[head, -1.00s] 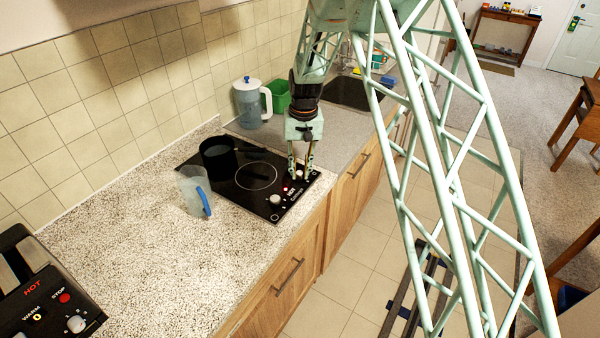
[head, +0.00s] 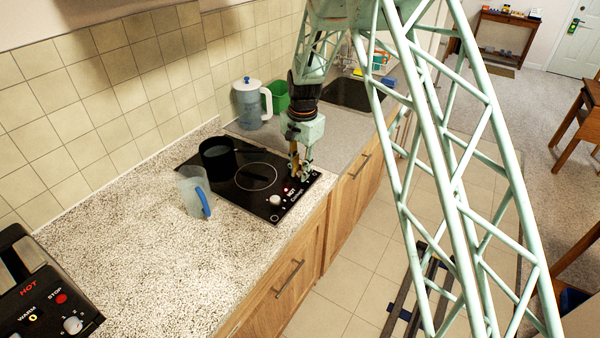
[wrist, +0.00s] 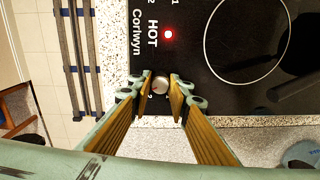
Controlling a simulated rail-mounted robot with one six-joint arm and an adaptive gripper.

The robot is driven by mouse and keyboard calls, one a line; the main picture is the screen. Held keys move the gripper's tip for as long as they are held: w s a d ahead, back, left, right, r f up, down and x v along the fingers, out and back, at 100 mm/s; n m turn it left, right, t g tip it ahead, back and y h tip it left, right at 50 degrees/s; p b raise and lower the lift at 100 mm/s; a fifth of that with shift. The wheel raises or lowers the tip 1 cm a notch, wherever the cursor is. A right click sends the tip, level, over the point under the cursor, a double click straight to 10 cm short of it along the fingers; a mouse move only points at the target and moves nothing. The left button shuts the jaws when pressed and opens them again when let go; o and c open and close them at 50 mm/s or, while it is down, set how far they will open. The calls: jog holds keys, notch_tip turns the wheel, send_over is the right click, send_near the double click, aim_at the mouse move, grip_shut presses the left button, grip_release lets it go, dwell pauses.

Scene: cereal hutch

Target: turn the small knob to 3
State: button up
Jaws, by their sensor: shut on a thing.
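The small knob (wrist: 160,84) is silvery and round, on the far front corner of the black cooktop (head: 228,190). In the wrist view it stands between my two fingertips. My gripper (wrist: 160,91) is shut on it, pointing down. In the head view my gripper (head: 302,178) hides most of this knob. Printed marks around the knob are partly covered by the fingers; I cannot read its setting. A red light glows on the panel near the lettering "HOT".
Another knob (head: 275,200) sits at the near end of the cooktop's panel. A dark pot (head: 217,157) stands at the back of the cooktop. A clear jug with a blue handle (head: 194,192) and a lidded pitcher (head: 251,104) stand on the counter. A toaster (head: 45,300) is at near left.

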jog(key=m, duration=0.5)
jog(key=shift+m+b, duration=0.3)
jog(key=shift+m, duration=0.1)
dwell(0.4)
jog(key=o, duration=0.9)
jog(key=shift+c, duration=0.2)
notch_tip(320, 180, up, 12)
jog(key=shift+s, duration=0.25)
dwell(0.4)
jog(key=shift+d, duration=0.1)
